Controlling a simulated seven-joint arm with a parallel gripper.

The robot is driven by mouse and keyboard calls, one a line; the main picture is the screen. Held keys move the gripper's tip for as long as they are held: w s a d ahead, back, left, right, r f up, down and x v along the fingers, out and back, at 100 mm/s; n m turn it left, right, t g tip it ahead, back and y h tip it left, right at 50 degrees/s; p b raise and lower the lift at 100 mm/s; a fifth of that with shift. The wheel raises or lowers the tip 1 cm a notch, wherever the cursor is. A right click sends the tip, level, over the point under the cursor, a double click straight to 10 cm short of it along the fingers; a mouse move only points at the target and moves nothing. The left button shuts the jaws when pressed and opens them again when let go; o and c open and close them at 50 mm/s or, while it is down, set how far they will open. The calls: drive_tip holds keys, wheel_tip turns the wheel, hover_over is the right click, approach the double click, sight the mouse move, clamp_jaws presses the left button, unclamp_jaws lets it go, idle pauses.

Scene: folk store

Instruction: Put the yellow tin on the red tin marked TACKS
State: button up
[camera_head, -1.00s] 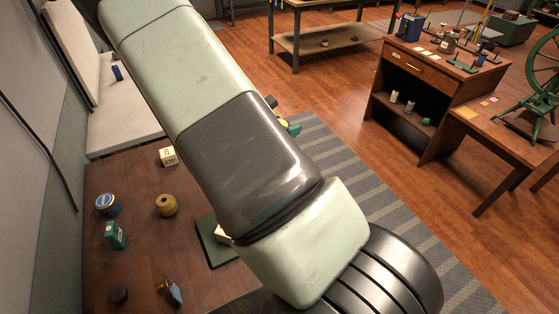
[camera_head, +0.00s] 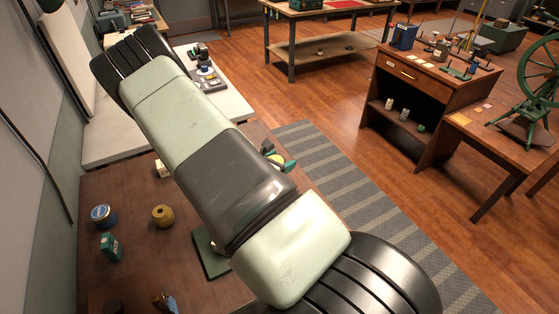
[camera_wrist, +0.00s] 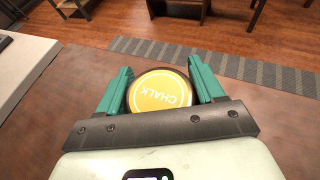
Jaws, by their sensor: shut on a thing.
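My gripper (camera_wrist: 160,68) is shut on the yellow tin (camera_wrist: 160,92), whose round lid reads CHALK. The teal fingers sit on either side of it in the wrist view, with brown table top beneath and beyond. In the head view the tin (camera_head: 276,158) shows only as a small yellow patch beside a teal finger, right of my arm. I cannot make out a red tin marked TACKS in either view; my arm covers part of the table.
On the brown table (camera_head: 135,190) are a blue tin (camera_head: 103,215), a mustard round object (camera_head: 163,216), a green box (camera_head: 110,246), a pale block (camera_head: 162,169) and a green mat (camera_head: 210,255). A pale counter (camera_head: 235,108) adjoins behind. Striped carpet (camera_head: 330,165) lies to the right.

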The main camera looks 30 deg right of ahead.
drive_tip(key=o, duration=1.1)
drive_tip(key=shift+f, duration=0.1)
